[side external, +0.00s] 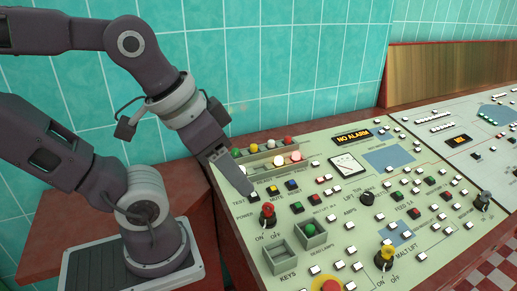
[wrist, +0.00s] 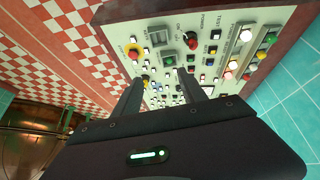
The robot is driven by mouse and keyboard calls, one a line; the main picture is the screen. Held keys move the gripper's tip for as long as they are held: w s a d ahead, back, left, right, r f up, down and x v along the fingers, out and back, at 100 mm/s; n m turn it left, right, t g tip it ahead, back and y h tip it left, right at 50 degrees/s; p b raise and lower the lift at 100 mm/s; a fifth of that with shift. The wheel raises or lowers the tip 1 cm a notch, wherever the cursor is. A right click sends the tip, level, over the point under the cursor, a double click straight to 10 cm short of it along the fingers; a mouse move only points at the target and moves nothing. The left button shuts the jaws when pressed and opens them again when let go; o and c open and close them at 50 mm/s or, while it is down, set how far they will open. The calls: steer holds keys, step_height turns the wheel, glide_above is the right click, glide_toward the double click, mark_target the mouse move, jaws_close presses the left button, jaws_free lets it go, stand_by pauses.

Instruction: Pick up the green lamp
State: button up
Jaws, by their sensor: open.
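A small round green lamp (side external: 237,153) sits at the left end of a row of coloured lamps near the back left of the control panel (side external: 330,205). The wrist view shows this green lamp (wrist: 271,39) at the upper right. A second green piece (side external: 310,229) sits in a square grey holder above the head lamps label, and it also shows in the wrist view (wrist: 169,60). My gripper (side external: 253,196) points down over the panel's left part, between the lamp row and the red power knob. In the wrist view its two fingers (wrist: 163,90) are apart with nothing held.
A red knob (side external: 268,210) stands close in front of my gripper. Yellow and red lamps sit beside the green one, with lit lamps (side external: 295,157) in front. An empty grey holder (side external: 281,257) and a yellow knob (side external: 386,256) lie nearer. A teal tiled wall (side external: 290,60) stands behind.

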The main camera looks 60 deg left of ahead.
steer(key=w+a+r+n+g, duration=0.1)
steer(key=w+a+n, duration=0.4)
steer(key=w+n, duration=0.3)
steer(key=n+g, duration=0.5)
steer(key=n, duration=2.5)
glide_above(235, 149)
steer(key=f, duration=0.7)
steer(key=d+f, duration=0.1)
steer(key=f, duration=0.3)
steer(key=shift+s+f, duration=0.3)
steer(key=shift+f, duration=0.05)
steer(key=shift+n, duration=0.3)
steer(key=f, duration=0.4)
steer(key=a+f, duration=0.1)
steer(key=f, duration=0.1)
steer(key=shift+w+a+f, duration=0.1)
steer(key=shift+w+f, duration=0.15)
steer(key=shift+w, duration=0.05)
steer(key=shift+f, duration=0.3)
jaws_close()
